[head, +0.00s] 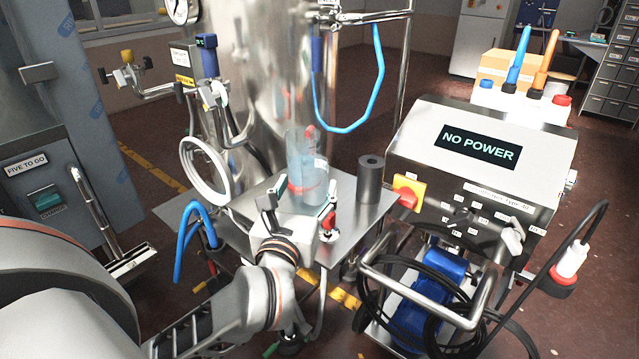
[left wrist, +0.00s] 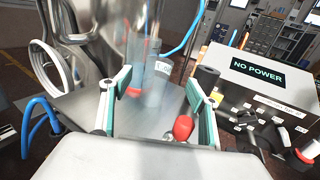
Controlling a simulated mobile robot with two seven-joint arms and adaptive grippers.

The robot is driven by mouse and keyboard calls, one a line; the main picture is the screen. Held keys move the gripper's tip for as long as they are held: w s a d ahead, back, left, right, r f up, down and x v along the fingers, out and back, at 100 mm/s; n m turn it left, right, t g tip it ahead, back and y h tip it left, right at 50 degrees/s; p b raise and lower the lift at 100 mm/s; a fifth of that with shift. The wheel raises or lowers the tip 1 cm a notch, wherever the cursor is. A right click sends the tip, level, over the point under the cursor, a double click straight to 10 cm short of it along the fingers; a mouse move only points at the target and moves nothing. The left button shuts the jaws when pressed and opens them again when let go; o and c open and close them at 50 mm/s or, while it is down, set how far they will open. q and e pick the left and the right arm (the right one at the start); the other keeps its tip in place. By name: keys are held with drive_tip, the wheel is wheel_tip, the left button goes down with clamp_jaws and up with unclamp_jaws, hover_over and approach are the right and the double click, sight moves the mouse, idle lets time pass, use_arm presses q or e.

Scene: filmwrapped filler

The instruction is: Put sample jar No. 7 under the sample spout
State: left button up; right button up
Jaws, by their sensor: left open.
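My left gripper (head: 298,203) is open over the steel shelf in front of the tank. In the left wrist view its two green-padded fingers (left wrist: 157,86) stand apart. A clear, bluish jar (head: 320,186) with a small white label stands on the shelf beyond the fingers, and it shows between them in the wrist view (left wrist: 157,88). I cannot read its number. A taller clear cylinder with red at its base (head: 297,160) is beside it, overlapping it in view. A red part (head: 310,134) shows above the jar; I cannot tell whether it is the sample spout.
A dark grey cylinder (head: 370,180) stands right of the jar on the shelf (head: 345,232). A red knob (left wrist: 183,127) is close to my right-hand finger. A "NO POWER" console (head: 478,148) stands at right. A blue hose (head: 182,240) loops at the shelf's left.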

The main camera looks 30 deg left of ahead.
sight(312, 169)
use_arm(q)
drive_tip(key=x, duration=0.7)
drive_tip(key=shift+w+a+r, duration=0.15)
drive_tip(key=shift+r, duration=0.2)
drive_tip(key=c, duration=1.2)
drive_tip(key=shift+c, duration=0.6)
drive_tip(key=shift+r, duration=0.1)
